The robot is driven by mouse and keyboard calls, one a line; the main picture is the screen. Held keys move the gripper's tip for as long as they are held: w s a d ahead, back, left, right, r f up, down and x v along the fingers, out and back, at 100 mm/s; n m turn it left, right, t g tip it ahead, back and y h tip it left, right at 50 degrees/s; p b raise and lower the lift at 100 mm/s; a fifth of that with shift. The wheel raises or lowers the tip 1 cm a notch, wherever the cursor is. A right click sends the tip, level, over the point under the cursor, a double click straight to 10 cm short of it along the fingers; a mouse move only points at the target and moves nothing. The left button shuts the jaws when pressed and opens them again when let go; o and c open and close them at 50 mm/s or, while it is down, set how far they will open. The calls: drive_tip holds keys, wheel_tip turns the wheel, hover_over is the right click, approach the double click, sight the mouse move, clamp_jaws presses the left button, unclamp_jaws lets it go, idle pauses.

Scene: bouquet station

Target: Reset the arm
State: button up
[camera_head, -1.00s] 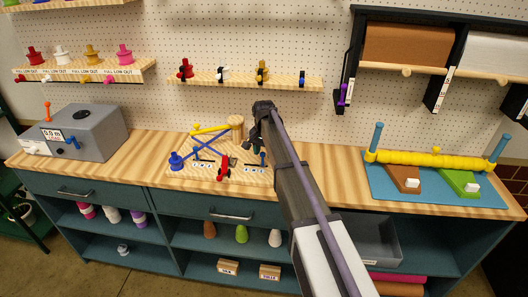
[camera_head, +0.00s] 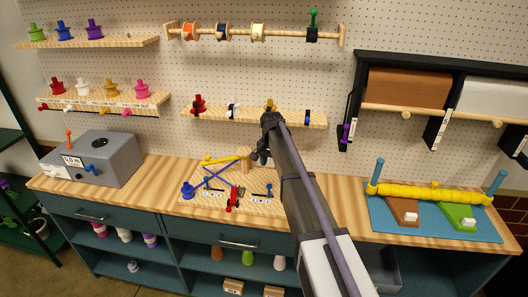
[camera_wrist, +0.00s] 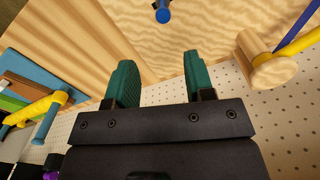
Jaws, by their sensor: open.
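My gripper (camera_head: 264,158) hangs above the back of the workbench, in front of the pegboard, and its tips are partly hidden behind my arm in the head view. In the wrist view my gripper (camera_wrist: 156,75) is open, with two green fingers apart and nothing between them. A wooden board (camera_head: 215,207) with blue and yellow rods, a red piece and a wooden post (camera_head: 244,158) lies on the bench below and to the left of my gripper. The post also shows at the right in the wrist view (camera_wrist: 268,68).
A grey machine (camera_head: 105,158) stands on the bench at left. A blue mat (camera_head: 395,225) with a yellow roll (camera_head: 430,192) lies at right. Shelves (camera_head: 255,117) with small coloured pieces hang behind my arm. The wooden bench top (camera_head: 330,190) is bare right of my arm.

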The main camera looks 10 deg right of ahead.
drive_tip(key=s+a+f+n+b, duration=0.1)
drive_tip(key=s+f+n+b, duration=0.1)
drive_tip(key=s, duration=0.9)
drive_tip(key=s+a+f+n+b, duration=0.1)
drive_tip(key=s+f+n+b, duration=0.1)
drive_tip(key=s, duration=1)
drive_tip(key=s+a+f+n+b, duration=0.1)
drive_tip(key=s+f+n+b, duration=0.1)
drive_tip(key=s, duration=0.9)
drive_tip(key=shift+s+a+n, duration=0.2)
drive_tip(key=shift+s+n, duration=0.1)
drive_tip(key=shift+n, duration=0.5)
